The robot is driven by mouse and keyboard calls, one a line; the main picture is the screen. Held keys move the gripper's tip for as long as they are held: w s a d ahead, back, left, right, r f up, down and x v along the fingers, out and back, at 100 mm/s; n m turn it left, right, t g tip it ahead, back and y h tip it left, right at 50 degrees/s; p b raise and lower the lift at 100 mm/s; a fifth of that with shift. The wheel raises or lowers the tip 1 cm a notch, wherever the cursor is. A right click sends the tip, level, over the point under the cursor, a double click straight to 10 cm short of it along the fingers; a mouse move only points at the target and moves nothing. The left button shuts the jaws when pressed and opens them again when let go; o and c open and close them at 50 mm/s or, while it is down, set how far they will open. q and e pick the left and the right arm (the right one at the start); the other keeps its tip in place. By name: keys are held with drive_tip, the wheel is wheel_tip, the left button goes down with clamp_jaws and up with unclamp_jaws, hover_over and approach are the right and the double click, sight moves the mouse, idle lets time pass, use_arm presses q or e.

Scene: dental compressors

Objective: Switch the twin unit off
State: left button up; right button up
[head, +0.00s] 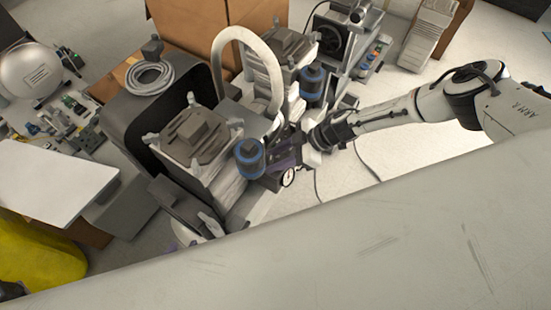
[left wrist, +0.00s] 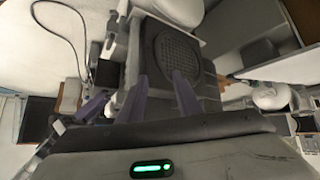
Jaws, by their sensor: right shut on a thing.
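The twin unit is the compressor with two ribbed grey heads (head: 200,135), blue-banded cylinders and a curved pale hose, in the middle of the head view. A round white pressure gauge (head: 288,177) sits on its near right side. My right gripper (head: 284,154) reaches in from the right and is shut on a small part of the unit just above the gauge; the fingers hide that part. My left gripper shows in the left wrist view (left wrist: 162,88), its two purple fingers apart with nothing between them. A dark round grille (left wrist: 180,52) lies beyond them.
A coiled grey hose (head: 150,77) lies on the dark housing at left. A cardboard box (head: 205,35) stands behind. Another machine with coloured fittings (head: 350,45) stands at back right. A white board (head: 50,185) and a yellow object (head: 40,250) are at left.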

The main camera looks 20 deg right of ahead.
drive_tip(key=n+g+b, duration=0.1)
drive_tip(key=n+b, duration=0.1)
drive_tip(key=n+g+b, duration=0.1)
drive_tip(key=shift+w+d+f+n+g+y+b, duration=0.1)
drive_tip(key=shift+w+f+n+g+y+b, duration=0.2)
drive_tip(key=shift+w+b, duration=0.1)
drive_tip(key=n+g+b, duration=0.2)
drive_tip(key=b, duration=0.1)
drive_tip(key=shift+r, duration=0.1)
use_arm(q)
drive_tip(key=shift+w+f+b, duration=0.1)
drive_tip(key=shift+f+b, duration=0.8)
drive_tip(key=shift+f, duration=1.9)
use_arm(e)
drive_tip(key=shift+r+n+g, duration=0.15)
drive_tip(key=shift+n+g, duration=0.25)
drive_tip(key=shift+n, duration=0.4)
use_arm(q)
drive_tip(key=shift+s+d, duration=0.1)
drive_tip(key=shift+s, duration=0.1)
use_arm(e)
drive_tip(key=o, duration=1.1)
use_arm(q)
drive_tip(key=shift+w, duration=0.15)
use_arm(e)
drive_tip(key=shift+r, duration=0.1)
